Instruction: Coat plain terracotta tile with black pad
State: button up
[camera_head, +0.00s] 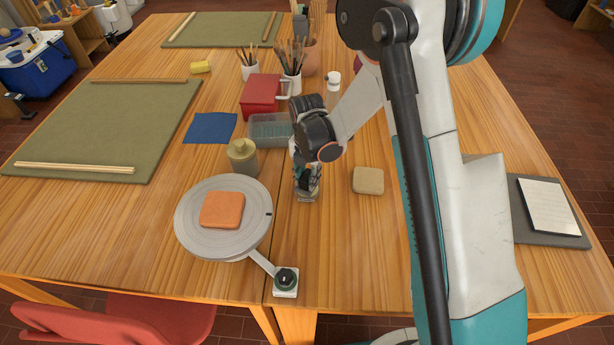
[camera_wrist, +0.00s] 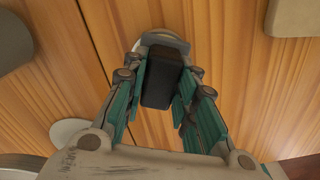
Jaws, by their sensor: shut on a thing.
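The plain terracotta tile (camera_head: 222,210) lies flat on the round grey wheel (camera_head: 190,232), left of my gripper. My gripper (camera_head: 307,184) points down over the table, right of the wheel. In the wrist view its fingers (camera_wrist: 163,82) are closed on the sides of a dark block, the black pad (camera_wrist: 158,84). A pale rounded piece (camera_wrist: 163,41) shows just beyond the pad, low near the table. I cannot tell whether the pad touches it or is lifted. In the head view the pad is mostly hidden by the fingers.
A beige block (camera_head: 368,181) lies right of my gripper. A tan jar (camera_head: 242,157) stands behind the wheel; a clear tray (camera_head: 270,130) and red box (camera_head: 261,95) are farther back. Bare wood lies between gripper and wheel.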

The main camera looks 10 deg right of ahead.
aim_at(308, 175)
jog(key=shift+f+b, duration=0.55)
jog(key=shift+b, duration=0.1)
dwell(2.0)
jog(key=shift+r+p, duration=1.9)
jog(key=shift+r, duration=1.65)
